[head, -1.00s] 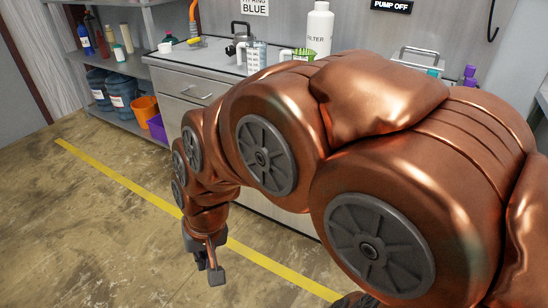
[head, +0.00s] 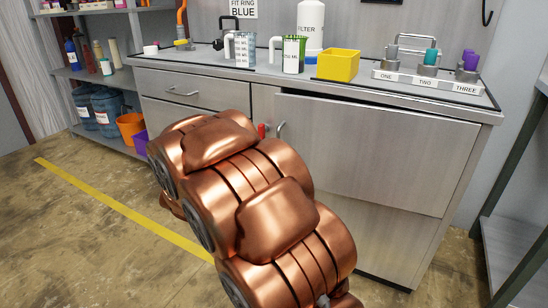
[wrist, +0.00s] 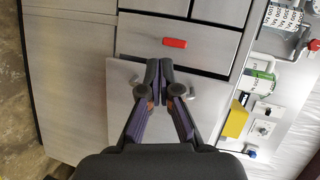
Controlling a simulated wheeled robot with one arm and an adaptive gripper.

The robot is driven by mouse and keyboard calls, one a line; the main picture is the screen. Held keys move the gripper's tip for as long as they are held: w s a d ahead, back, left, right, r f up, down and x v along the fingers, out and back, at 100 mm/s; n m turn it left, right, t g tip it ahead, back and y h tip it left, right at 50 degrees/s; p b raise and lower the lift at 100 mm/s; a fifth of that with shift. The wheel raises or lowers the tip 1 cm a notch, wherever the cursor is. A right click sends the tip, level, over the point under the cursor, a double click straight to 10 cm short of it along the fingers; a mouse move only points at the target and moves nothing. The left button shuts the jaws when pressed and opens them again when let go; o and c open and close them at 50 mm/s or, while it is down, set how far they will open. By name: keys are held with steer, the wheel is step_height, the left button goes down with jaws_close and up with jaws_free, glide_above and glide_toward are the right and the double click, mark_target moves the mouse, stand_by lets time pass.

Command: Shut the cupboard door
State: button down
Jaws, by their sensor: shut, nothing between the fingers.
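The cupboard door (head: 375,150) is a grey metal panel at the right of the counter front in the head view. A dark gap shows along its top edge, so it stands slightly ajar. Its handle (head: 280,129) is at its left edge. In the wrist view the door (wrist: 118,98) lies beyond my gripper (wrist: 160,72), whose fingers are together and empty. The fingers overlap the middle of the handle (wrist: 190,92) there; I cannot tell if they touch it. My arm hides the gripper in the head view.
A red piece (head: 262,131) sits on the narrow panel left of the door. The counter (head: 365,83) holds jugs, a yellow bin (head: 338,64) and a labelled rack (head: 427,80). Shelves (head: 110,68) stand left, a dark-framed rack (head: 510,260) right. Floor at left is clear.

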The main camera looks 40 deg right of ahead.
steer(key=s+d+f+m+g+h+b, duration=0.2)
steer(key=s+d+m+h+b, duration=0.15)
steer(key=d+m, duration=0.2)
steer(key=w+d+h+b, duration=0.1)
steer(key=w+d, duration=0.3)
steer(key=d, duration=1)
steer(key=shift+w+r+n+g+b, duration=0.3)
steer(key=shift+r+n+b, duration=0.05)
steer(key=shift+b, duration=0.45)
